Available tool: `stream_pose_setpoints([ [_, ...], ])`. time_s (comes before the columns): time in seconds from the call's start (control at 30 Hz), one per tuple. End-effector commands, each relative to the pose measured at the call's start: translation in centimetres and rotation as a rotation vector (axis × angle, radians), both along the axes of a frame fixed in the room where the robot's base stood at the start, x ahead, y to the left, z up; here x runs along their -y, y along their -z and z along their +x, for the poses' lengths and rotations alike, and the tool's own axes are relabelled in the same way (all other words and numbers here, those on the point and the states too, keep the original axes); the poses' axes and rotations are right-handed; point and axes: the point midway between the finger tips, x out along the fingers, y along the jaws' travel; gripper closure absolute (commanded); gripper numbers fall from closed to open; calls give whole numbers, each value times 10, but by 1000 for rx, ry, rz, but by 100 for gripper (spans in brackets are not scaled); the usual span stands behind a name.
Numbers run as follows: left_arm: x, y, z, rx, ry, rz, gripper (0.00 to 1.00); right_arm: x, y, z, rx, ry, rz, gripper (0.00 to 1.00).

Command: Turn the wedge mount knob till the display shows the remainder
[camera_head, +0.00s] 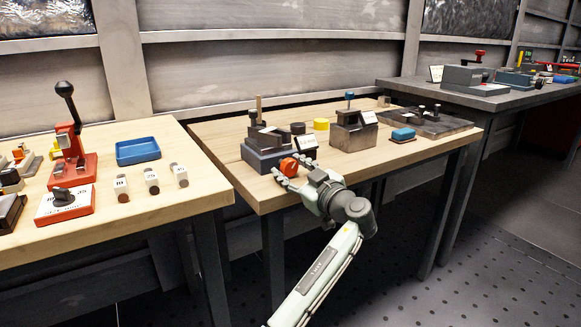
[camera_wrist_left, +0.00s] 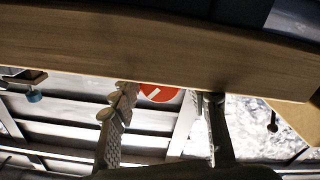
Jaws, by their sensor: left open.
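The orange-red round knob (camera_head: 289,166) is on the front of a dark blue-grey mount (camera_head: 262,158) near the front edge of the middle table. It carries a pale pointer line, seen in the left wrist view (camera_wrist_left: 158,94), where the wooden table edge cuts off part of it. My left gripper (camera_head: 290,176) is open at the table edge, with its fingers around or just short of the knob; contact cannot be told. In the wrist view the knob shows between the two fingers (camera_wrist_left: 165,100). A small pale display (camera_head: 307,142) stands beside the mount; its reading is too small to make out. My right gripper is not in view.
The left table holds a red lever press (camera_head: 74,150), a blue tray (camera_head: 138,151) and numbered pieces. A gap separates the two tables.

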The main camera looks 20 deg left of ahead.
Motion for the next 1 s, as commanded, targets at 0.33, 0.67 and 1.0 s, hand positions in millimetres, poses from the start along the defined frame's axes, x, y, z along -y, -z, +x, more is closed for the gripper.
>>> stream_pose_setpoints([
  [0.33,-1,0,1,1,0,-1,62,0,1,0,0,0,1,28],
  [0.67,-1,0,1,-1,0,1,93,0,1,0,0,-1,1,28],
  [1.0,-1,2,0,-83,-2,64,93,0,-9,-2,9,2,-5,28],
])
